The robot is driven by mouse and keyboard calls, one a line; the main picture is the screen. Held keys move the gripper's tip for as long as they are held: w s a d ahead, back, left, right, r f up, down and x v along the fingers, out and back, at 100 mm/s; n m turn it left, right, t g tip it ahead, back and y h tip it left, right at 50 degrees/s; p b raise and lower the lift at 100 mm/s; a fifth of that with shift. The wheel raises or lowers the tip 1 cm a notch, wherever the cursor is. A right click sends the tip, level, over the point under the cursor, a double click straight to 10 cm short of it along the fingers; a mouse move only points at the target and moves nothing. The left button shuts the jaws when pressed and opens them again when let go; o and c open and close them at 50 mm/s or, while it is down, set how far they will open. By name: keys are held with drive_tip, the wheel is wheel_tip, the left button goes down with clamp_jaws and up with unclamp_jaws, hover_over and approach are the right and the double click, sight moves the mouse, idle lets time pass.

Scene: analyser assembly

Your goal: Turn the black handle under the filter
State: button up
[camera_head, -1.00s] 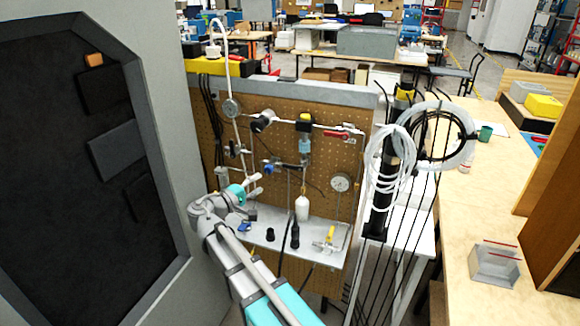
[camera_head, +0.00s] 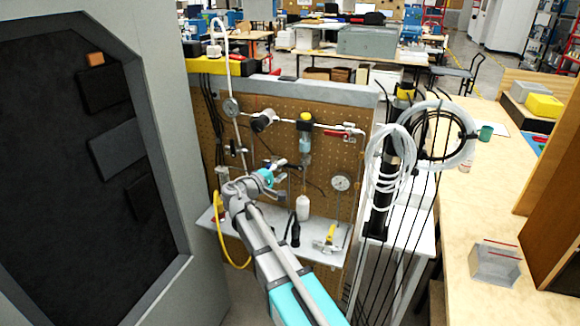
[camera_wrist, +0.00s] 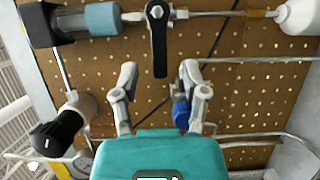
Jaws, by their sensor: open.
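The filter (camera_head: 305,142) with a black and yellow top is on the pegboard panel. In the wrist view its blue-grey bowl (camera_wrist: 102,19) is at the upper left. The black handle (camera_wrist: 158,42) hangs from a silver valve on the filter's line in the wrist view. My gripper (camera_wrist: 158,71) is open, with one fingertip on each side of the handle's free end in the picture. I cannot tell how deep the handle sits between the fingers. In the head view my gripper (camera_head: 282,168) is just below the filter and the handle is hard to make out.
A blue knob (camera_wrist: 181,113) is close to the right finger. A black-capped fitting (camera_wrist: 62,130) is at lower left. A red-handled valve (camera_head: 337,133), gauge (camera_head: 341,183) and white bottle (camera_head: 302,208) are nearby. A yellow hose (camera_head: 226,245) hangs off the shelf's left end.

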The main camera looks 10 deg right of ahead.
sight(288, 166)
drive_tip(key=shift+x, duration=1.7)
clamp_jaws()
